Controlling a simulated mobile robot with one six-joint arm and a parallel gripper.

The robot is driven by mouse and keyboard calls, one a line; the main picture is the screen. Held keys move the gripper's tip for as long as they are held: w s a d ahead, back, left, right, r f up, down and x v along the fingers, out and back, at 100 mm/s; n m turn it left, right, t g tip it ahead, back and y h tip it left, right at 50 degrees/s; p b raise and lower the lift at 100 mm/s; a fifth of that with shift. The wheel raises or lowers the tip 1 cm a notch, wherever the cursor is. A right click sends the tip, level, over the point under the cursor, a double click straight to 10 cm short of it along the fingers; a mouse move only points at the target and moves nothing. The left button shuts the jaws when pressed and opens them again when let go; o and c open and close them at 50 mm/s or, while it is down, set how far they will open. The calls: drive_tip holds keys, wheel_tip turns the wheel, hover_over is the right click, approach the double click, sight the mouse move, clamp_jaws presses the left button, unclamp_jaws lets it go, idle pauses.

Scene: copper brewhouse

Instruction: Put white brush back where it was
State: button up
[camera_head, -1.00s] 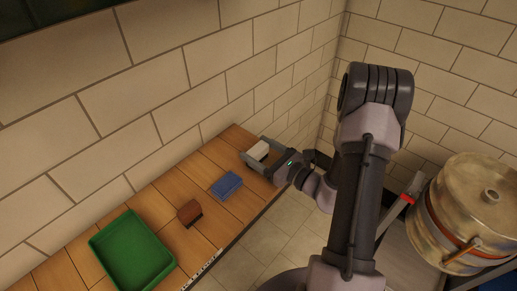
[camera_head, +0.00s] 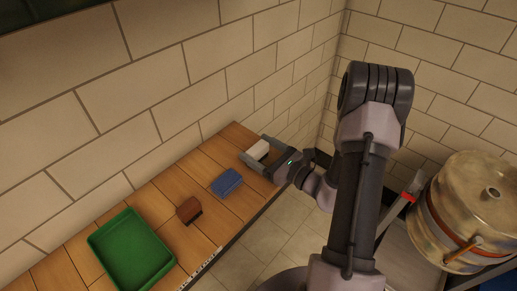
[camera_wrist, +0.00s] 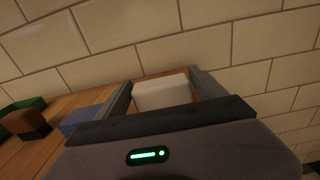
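The white brush (camera_head: 258,150) is a pale block at the far end of the wooden shelf, near the tiled wall. It also shows in the wrist view (camera_wrist: 162,93), between the two fingers. My gripper (camera_head: 257,153) is at the brush, with one finger on each side of it. In the wrist view, my gripper (camera_wrist: 163,90) is open, with a narrow gap showing at the brush's right side. The brush's underside is hidden, so I cannot tell whether it rests on the wood.
A blue brush or block (camera_head: 227,183), a brown brush (camera_head: 189,210) and a green tray (camera_head: 131,250) stand along the shelf (camera_head: 160,203). Bare wood lies between them. The tiled wall runs close behind. A metal keg (camera_head: 470,215) stands at the right.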

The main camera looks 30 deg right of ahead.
idle(0.3)
drive_tip(key=o, duration=0.5)
drive_tip(key=shift+c, duration=0.2)
drive_tip(key=shift+b+v, duration=0.75)
drive_tip(key=shift+v, duration=3.25)
